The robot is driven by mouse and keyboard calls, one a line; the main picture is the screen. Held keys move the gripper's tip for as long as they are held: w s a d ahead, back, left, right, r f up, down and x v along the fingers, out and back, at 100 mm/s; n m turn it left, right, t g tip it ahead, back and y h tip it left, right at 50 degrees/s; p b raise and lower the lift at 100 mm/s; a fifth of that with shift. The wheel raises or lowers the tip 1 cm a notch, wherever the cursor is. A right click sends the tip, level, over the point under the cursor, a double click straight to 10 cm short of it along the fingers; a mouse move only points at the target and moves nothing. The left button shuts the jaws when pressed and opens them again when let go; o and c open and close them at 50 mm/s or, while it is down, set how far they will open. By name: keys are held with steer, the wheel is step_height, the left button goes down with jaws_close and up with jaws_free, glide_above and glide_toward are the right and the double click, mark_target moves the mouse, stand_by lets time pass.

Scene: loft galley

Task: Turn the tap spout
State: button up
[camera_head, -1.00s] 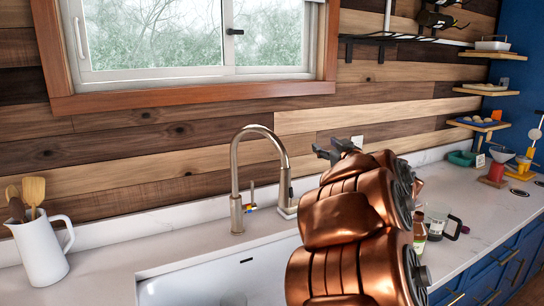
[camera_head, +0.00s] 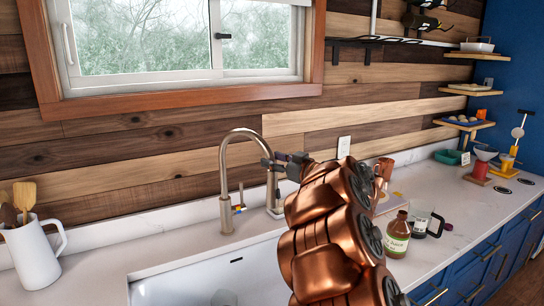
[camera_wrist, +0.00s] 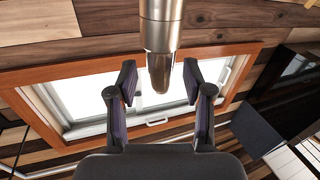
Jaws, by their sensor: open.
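The tap (camera_head: 227,185) is a brushed-metal gooseneck standing upright behind the sink, with its spout arching over to the right. My gripper (camera_head: 270,163) is at the down-turned end of the spout, coming from the right. In the wrist view, the spout end (camera_wrist: 160,30) hangs down from the top centre, with a darker nozzle. The open fingers (camera_wrist: 160,78) stand one on each side of the nozzle, with gaps visible on both sides. I cannot tell how deep the spout sits between them. A small lever is on the tap's base.
A white sink (camera_head: 200,275) lies below the tap. A white jug (camera_head: 32,255) with wooden utensils stands at left. A brown bottle (camera_head: 397,236), a glass jug (camera_head: 425,222) and a copper-coloured cup (camera_head: 384,169) stand right of my arm. A window (camera_head: 150,40) is above.

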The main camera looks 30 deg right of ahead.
steer(key=shift+x, duration=1)
jaws_close()
